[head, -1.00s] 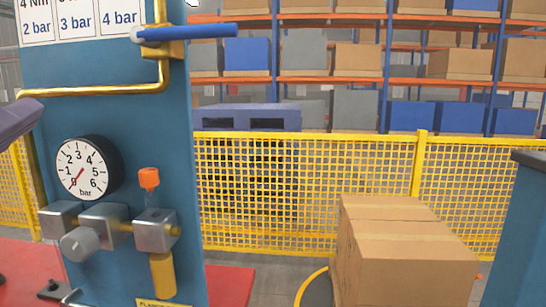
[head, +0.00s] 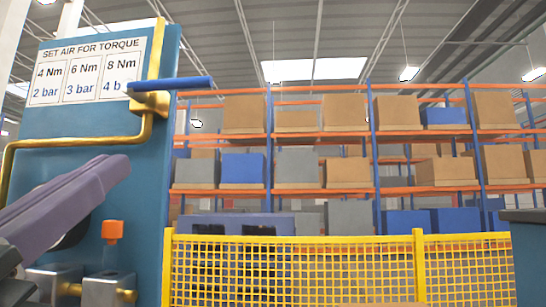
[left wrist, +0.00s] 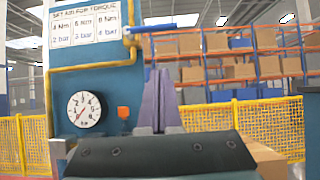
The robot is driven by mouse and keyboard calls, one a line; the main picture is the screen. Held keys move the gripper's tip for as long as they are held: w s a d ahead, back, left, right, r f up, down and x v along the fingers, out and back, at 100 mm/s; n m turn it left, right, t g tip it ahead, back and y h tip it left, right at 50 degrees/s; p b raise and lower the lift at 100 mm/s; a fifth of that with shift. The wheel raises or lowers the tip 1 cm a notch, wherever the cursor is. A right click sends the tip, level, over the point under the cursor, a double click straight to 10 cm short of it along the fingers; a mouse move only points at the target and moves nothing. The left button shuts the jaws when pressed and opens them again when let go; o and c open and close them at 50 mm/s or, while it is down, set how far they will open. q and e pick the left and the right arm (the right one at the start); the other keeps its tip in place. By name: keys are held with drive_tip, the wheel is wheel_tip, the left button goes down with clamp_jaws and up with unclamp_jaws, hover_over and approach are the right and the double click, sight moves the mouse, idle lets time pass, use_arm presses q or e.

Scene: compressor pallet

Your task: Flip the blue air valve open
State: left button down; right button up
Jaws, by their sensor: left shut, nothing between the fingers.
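The blue air valve lever (head: 180,83) lies about level and points right from its brass valve body (head: 148,103), on the upper right of the blue panel (head: 150,190). It also shows at the top of the left wrist view (left wrist: 155,28). My left gripper (head: 122,165), with purple fingers, is shut and empty. In the head view its fingertips show below and left of the lever, apart from it in the picture. In the left wrist view the closed fingers (left wrist: 160,75) point up below the lever. My right gripper is not in view.
A brass pipe (head: 80,142) runs left from the valve. A torque chart (head: 90,70) is above it. An orange knob (head: 112,230) and metal fittings (head: 105,290) are lower down. A pressure gauge (left wrist: 84,109) shows in the wrist view. Yellow fencing (head: 290,270) stands behind.

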sight(172, 88)
use_arm(q)
drive_tip(key=s+r+p+x, duration=0.1)
drive_tip(key=r+p+x, duration=0.1)
drive_tip(key=p+x, duration=0.6)
drive_tip(key=x, duration=0.4)
drive_tip(key=shift+r, duration=0.35)
drive_tip(key=shift+r, duration=0.1)
